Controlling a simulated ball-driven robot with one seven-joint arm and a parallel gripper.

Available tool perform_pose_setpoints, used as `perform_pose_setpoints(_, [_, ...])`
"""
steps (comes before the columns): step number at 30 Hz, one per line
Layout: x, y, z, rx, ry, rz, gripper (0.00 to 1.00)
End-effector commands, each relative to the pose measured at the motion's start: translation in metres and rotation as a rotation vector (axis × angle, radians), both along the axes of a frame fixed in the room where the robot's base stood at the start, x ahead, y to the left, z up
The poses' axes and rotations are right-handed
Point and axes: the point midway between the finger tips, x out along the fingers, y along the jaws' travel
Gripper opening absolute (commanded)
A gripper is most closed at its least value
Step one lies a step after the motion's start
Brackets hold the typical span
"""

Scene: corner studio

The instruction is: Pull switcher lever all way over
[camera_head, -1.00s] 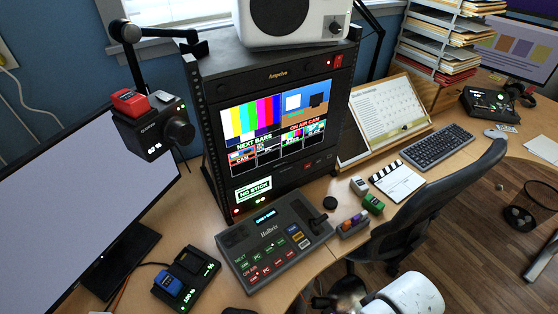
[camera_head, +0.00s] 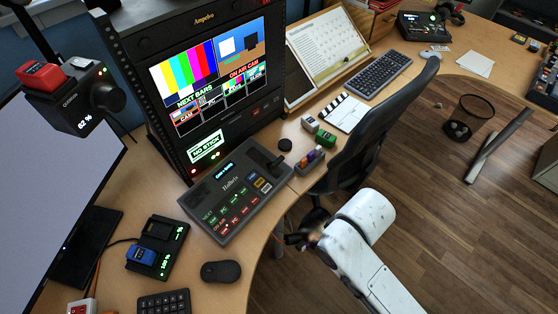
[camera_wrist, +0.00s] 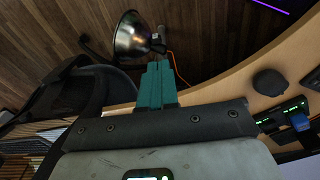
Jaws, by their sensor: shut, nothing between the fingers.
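The grey switcher (camera_head: 236,190) lies on the desk in front of the rack, with rows of coloured buttons and a small blue display. Its dark lever (camera_head: 276,162) stands at the right end of the panel; its exact travel is too small to tell. My gripper (camera_head: 298,238) is at the desk's front edge in the head view, right of and below the switcher, apart from it. In the wrist view its teal fingers (camera_wrist: 156,66) are together and empty. The switcher and lever do not show in the wrist view.
The rack monitor (camera_head: 210,75) reads NEXT BARS and ON AIR CAM. A black chair (camera_head: 380,115) stands right of my gripper. A mouse (camera_head: 221,271) and a battery charger (camera_head: 160,246) lie left of it.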

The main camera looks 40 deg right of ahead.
Motion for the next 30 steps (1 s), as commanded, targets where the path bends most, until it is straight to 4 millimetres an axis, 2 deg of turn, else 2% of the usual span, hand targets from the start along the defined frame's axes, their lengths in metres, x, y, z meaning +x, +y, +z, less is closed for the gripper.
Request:
perform_pose_setpoints(12, [0.000,0.000,0.000,0.000,0.000,0.000,0.00])
perform_pose_setpoints(17, [0.008,0.004,-0.010,0.041,-0.032,-0.050,0.15])
perform_pose_setpoints(20, [0.030,0.014,-0.030,0.156,-0.110,-0.187,0.25])
perform_pose_setpoints(24, [0.079,0.035,-0.060,0.460,-0.248,-0.537,0.38])
perform_pose_setpoints(27, [0.116,0.042,-0.068,0.733,-0.316,-0.837,0.48])
perform_pose_setpoints(30, [0.149,0.038,-0.069,1.032,-0.343,-1.148,0.57])
